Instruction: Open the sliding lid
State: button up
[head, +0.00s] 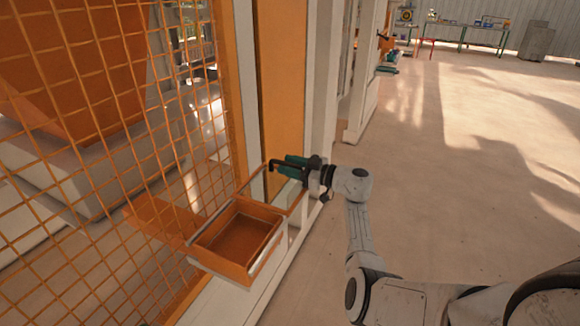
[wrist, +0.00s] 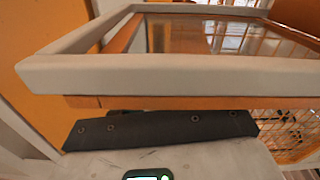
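An orange box (head: 237,272) with a pale rim is fixed low beside the mesh fence. In the head view its brown interior shows; I cannot tell there whether a clear lid covers it. In the wrist view a pale grey frame (wrist: 190,71) around a clear, reflecting panel (wrist: 205,36) fills the upper part, seemingly the sliding lid. My gripper (head: 283,165) is at the far right end of the box, close to its rim. Its dark fingers are small and partly merged in the head view. Contact with the frame and the finger gap are unclear.
An orange mesh fence (head: 90,130) stands left of the box, with an orange panel (head: 279,85) and pale post (head: 322,80) behind. Open floor (head: 450,190) lies to the right. Workbenches (head: 485,35) stand far back.

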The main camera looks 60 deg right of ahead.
jog(key=s+b, duration=0.1)
jog(key=s, duration=0.9)
jog(key=shift+s+d, duration=0.15)
jog(key=shift+s, duration=0.2)
dwell(0.4)
